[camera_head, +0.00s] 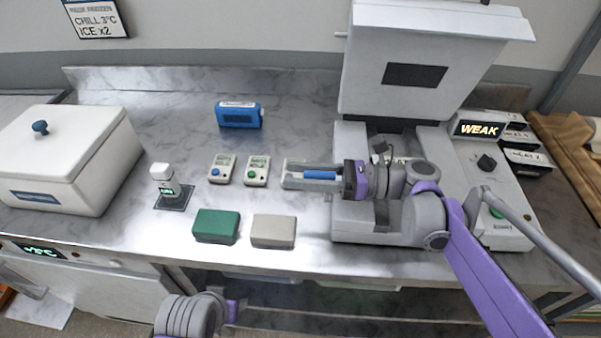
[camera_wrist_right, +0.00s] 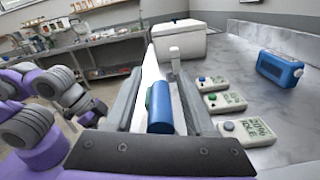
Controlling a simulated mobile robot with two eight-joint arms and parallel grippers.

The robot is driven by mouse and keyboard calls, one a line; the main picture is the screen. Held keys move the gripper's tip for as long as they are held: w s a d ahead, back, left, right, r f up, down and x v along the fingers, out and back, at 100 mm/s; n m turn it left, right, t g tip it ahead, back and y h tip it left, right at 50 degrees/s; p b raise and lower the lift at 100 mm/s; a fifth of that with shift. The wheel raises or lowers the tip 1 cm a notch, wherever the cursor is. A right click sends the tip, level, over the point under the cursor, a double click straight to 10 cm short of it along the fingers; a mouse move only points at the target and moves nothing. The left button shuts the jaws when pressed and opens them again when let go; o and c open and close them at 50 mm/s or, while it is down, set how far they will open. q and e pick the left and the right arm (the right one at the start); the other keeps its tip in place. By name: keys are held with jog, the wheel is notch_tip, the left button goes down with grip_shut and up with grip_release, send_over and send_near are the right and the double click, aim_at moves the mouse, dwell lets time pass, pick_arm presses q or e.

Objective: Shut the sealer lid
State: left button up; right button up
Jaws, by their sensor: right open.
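The sealer (camera_head: 360,225) is a grey-white machine at the right of the counter. Its lid (camera_head: 370,65), with a dark window, stands raised at the back, above the base. My right gripper (camera_head: 291,174) is open and points left, in front of the lid and over the left side of the base. A blue cylinder (camera_wrist_right: 160,107) lies between its fingers in the right wrist view; I cannot tell whether it touches them. My right forearm hides part of the sealer base. Part of my left arm shows at the bottom of the head view; its fingertips cannot be made out.
A sealer panel reads WEAK (camera_head: 479,129). Small meters (camera_head: 222,168), a green block (camera_head: 216,226), a grey block (camera_head: 273,231) and a blue device (camera_head: 239,114) stand left of my right gripper. A white lidded box (camera_head: 95,180) is at far left.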

grip_shut()
dwell(0.3)
jog(key=shift+w, duration=0.1)
dwell(1.1)
